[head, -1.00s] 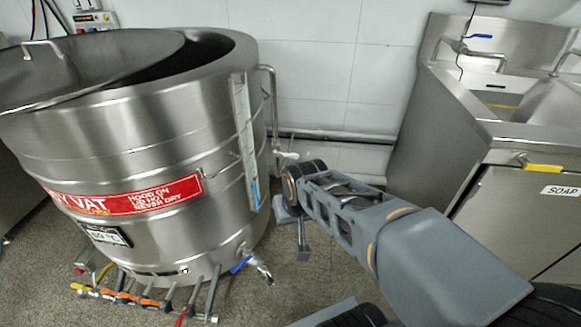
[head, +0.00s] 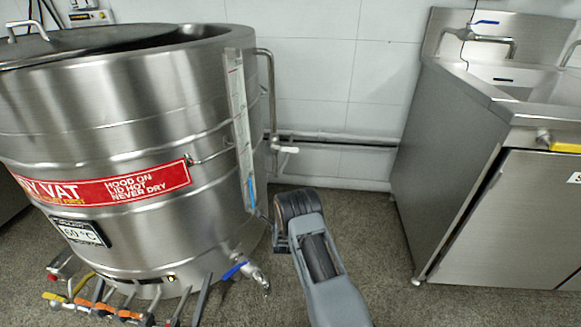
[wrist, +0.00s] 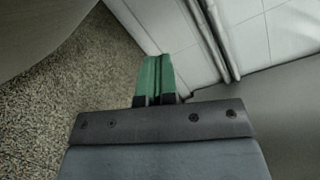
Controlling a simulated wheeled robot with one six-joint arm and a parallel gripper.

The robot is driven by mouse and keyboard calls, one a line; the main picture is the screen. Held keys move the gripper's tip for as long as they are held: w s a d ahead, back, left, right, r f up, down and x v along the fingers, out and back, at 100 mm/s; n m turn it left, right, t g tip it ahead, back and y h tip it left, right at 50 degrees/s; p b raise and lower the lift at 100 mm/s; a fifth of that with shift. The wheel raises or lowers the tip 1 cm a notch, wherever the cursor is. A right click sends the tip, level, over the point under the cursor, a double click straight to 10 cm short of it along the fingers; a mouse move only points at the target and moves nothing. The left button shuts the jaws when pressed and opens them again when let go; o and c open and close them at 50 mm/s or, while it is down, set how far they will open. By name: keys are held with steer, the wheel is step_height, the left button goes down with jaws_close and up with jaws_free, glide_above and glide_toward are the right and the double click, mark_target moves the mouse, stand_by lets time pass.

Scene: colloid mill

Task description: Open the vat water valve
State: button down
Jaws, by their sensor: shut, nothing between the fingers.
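A large steel vat (head: 100,140) with a red label fills the left of the head view. A vertical pipe (head: 271,95) runs down behind its right side to a small white lever valve (head: 286,149) near the wall. A blue-handled tap (head: 236,270) sits low on the vat's front right. The frames do not label which is the water valve. My gripper's green fingers (wrist: 155,68) are together and empty in the wrist view, pointing towards the wall base. In the head view my wrist hides the fingertips; it is below and in front of the white lever, apart from it.
Pipes (head: 340,139) run along the wall behind. A steel sink cabinet (head: 445,190) stands at the right. Several valve handles and short pipes (head: 110,302) stick out under the vat. Speckled floor (head: 375,235) is free between vat and cabinet.

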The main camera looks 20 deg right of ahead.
steer(key=s+d+r+m+t+h, duration=0.1)
steer(key=s+r+m+t+h, duration=0.2)
steer(key=r+m+t+h, duration=0.3)
steer(key=shift+s+r+m+t+h, duration=0.4)
steer(key=shift+r+m+h, duration=1.6)
steer(key=shift+m, duration=3)
steer(key=shift+w+r+y, duration=0.1)
steer(key=shift+r+y, duration=0.5)
steer(key=shift+r, duration=0.05)
steer(key=b, duration=0.3)
glide_toward(290, 150)
steer(key=w+d+r, duration=0.1)
steer(key=w+d, duration=0.2)
steer(key=w, duration=0.2)
steer(key=shift+d+r+b, duration=0.15)
steer(key=shift+r, duration=0.45)
steer(key=shift+d+r+b, duration=0.15)
steer(key=shift+r, duration=0.5)
steer(key=shift+r+n+t+y, duration=0.1)
steer(key=shift+n+t+y, duration=0.2)
steer(key=shift+y, duration=0.2)
